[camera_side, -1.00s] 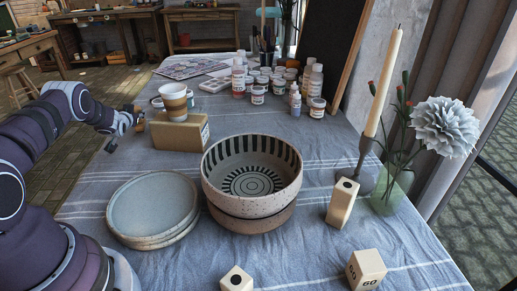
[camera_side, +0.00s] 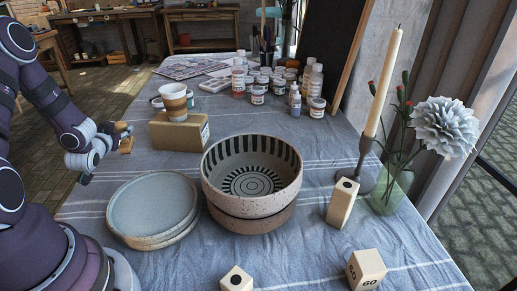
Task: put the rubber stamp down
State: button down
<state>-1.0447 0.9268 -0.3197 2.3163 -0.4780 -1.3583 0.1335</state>
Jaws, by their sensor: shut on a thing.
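My gripper (camera_side: 118,137) is at the left edge of the table, left of the cardboard-brown box. It is shut on a small wood-coloured rubber stamp (camera_side: 126,145), which is mostly hidden by the fingers. The stamp appears to be held above the table's left edge; its exact height cannot be told. Other pale block stamps are on the cloth: one upright and slightly tilted in view (camera_side: 342,203), one marked 60 (camera_side: 367,270) at the front right, and one with a black dot (camera_side: 237,280) at the front edge.
A stack of plates (camera_side: 152,208) lies in front of my gripper, beside a striped bowl (camera_side: 252,178). A brown box (camera_side: 178,133) carries a cup (camera_side: 173,100). Paint bottles (camera_side: 258,95) stand behind; a candle holder (camera_side: 360,170) and a flower vase (camera_side: 390,190) stand right.

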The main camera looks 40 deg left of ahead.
jog(key=w+d+r+m+t+h, duration=0.2)
jog(key=w+d+r, duration=0.1)
jog(key=w+d, duration=0.25)
jog(key=w+d+r+m+t+h, duration=0.2)
jog(key=w+d+r+m+h, duration=0.15)
jog(key=d, duration=0.25)
jog(key=w+d+r+m+t+h, duration=0.1)
jog(key=d+r+m+h, duration=0.2)
jog(key=d, duration=0.4)
jog(key=w+d+r+m+h, duration=0.1)
jog(key=d+r+m+h, duration=0.15)
jog(key=d+r, duration=0.45)
jog(key=s+a+n+g+y, duration=0.3)
jog(key=s+a+n+y, duration=0.15)
jog(key=a, duration=0.45)
jog(key=s+a+n+g+y, duration=0.3)
jog(key=s+a+n+y, duration=0.15)
jog(key=a, duration=0.45)
jog(key=s+a+n+g+y, duration=0.35)
jog(key=a+n, duration=0.25)
jog(key=a, duration=0.3)
jog(key=shift+m+t+y, duration=0.3)
jog(key=shift+t+y, duration=0.05)
jog(key=shift+t, duration=0.1)
jog(key=f, duration=2)
jog(key=shift+d+f, duration=0.1)
jog(key=shift+d, duration=0.1)
